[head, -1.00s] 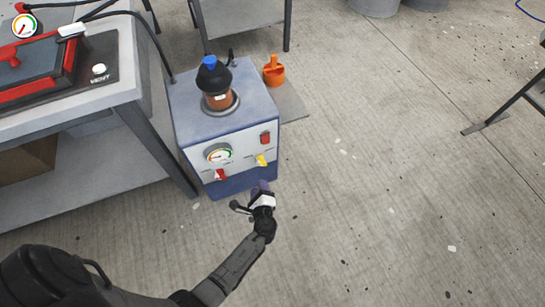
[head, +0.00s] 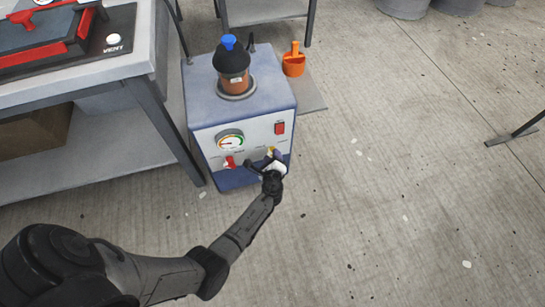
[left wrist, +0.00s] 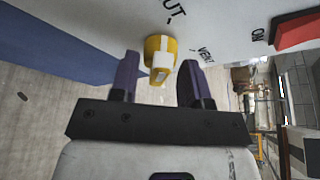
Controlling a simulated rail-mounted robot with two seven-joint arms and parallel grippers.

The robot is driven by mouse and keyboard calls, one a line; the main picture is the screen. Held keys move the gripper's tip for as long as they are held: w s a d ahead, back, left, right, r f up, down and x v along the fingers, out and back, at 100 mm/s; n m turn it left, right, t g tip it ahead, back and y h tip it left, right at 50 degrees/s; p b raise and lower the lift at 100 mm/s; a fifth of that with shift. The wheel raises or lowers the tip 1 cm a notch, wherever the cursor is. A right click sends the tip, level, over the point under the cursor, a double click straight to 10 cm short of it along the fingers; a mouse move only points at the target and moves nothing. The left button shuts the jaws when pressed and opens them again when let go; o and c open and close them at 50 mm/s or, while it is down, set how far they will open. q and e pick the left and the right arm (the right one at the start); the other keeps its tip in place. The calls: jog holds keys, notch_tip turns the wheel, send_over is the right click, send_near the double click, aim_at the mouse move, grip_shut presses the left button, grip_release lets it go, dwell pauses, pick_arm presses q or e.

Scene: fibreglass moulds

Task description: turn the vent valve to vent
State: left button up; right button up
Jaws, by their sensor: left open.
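The vent valve is a small yellow knob with a white stripe (left wrist: 161,56) on the white front panel of the blue pump box (head: 215,115). In the left wrist view, letters ending in "UT" are printed above it and "VENT" to its right. The stripe runs roughly up and down in that picture, with its upper end towards "UT". My left gripper (left wrist: 159,72) is open, its two purple fingers on either side of the knob. I cannot tell whether they touch it. In the head view, the gripper (head: 271,158) partly hides the yellow knob. My right gripper is not in view.
The panel also has a gauge (head: 230,139), a red valve (head: 230,162) and a red switch (head: 279,128). A black-topped jar (head: 233,58) stands on the box. A grey bench (head: 80,75) is close on the left.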

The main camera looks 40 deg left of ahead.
pick_arm(q)
jog(key=shift+x, duration=0.75)
jog(key=shift+c, duration=0.2)
